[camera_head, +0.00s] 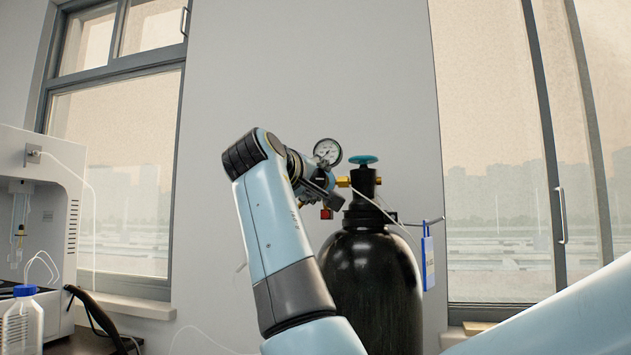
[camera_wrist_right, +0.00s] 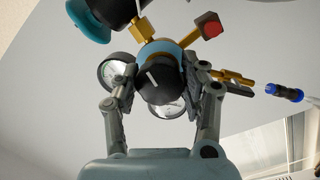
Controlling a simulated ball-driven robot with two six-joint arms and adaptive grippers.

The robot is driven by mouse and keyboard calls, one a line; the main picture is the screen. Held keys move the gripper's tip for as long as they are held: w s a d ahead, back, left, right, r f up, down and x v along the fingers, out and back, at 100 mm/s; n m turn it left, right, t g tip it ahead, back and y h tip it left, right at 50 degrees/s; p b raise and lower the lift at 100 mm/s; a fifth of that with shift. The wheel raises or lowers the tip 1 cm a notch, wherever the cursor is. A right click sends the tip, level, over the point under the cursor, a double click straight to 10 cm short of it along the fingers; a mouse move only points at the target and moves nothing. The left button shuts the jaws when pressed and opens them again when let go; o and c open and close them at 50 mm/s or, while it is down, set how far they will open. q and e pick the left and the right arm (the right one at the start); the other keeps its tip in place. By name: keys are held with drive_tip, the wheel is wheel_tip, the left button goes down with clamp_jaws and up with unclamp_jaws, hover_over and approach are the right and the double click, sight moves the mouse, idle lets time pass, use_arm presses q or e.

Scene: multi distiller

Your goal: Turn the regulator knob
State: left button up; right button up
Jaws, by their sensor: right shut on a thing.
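The regulator knob (camera_wrist_right: 160,84) is black with a white line on its face, in the middle of the right wrist view. My right gripper (camera_wrist_right: 158,92) has one finger on each side of it and is shut on it. Two round gauges (camera_wrist_right: 115,72) sit beside and partly behind the knob. In the head view one gauge (camera_head: 327,152) shows above my right wrist, and my arm hides the knob there. The regulator joins a black gas cylinder (camera_head: 372,280) with a teal valve wheel (camera_head: 363,160) on top. My left gripper is not in view.
A red square part (camera_head: 326,214) hangs below the regulator, and a blue tag (camera_head: 428,262) hangs right of the cylinder. A white instrument (camera_head: 40,220) and a blue-capped bottle (camera_head: 24,318) stand at the left. Grey wall lies behind; windows flank it.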

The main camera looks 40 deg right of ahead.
drive_tip(key=shift+r+n+p, duration=0.1)
drive_tip(key=shift+n+p, duration=0.2)
drive_tip(key=shift+p, duration=0.3)
drive_tip(key=n+p, duration=0.3)
drive_tip(key=p, duration=0.1)
drive_tip(key=n+p, duration=0.3)
drive_tip(key=p, duration=0.2)
drive_tip(key=shift+r+n+t+h, duration=0.15)
drive_tip(key=shift+n+t+h, duration=0.15)
drive_tip(key=shift+t, duration=0.1)
drive_tip(key=n+p, duration=0.4)
drive_tip(key=p, duration=0.1)
drive_tip(key=n+t+p, duration=0.1)
drive_tip(key=n+p, duration=0.4)
drive_tip(key=p, duration=0.1)
drive_tip(key=shift+n+t+p, duration=0.3)
drive_tip(key=shift+f+n+y+p, duration=0.3)
drive_tip(key=shift+n+y+p, duration=0.1)
drive_tip(key=shift+n+p, duration=0.8)
drive_tip(key=o, duration=1.2)
drive_tip(key=shift+r, duration=0.15)
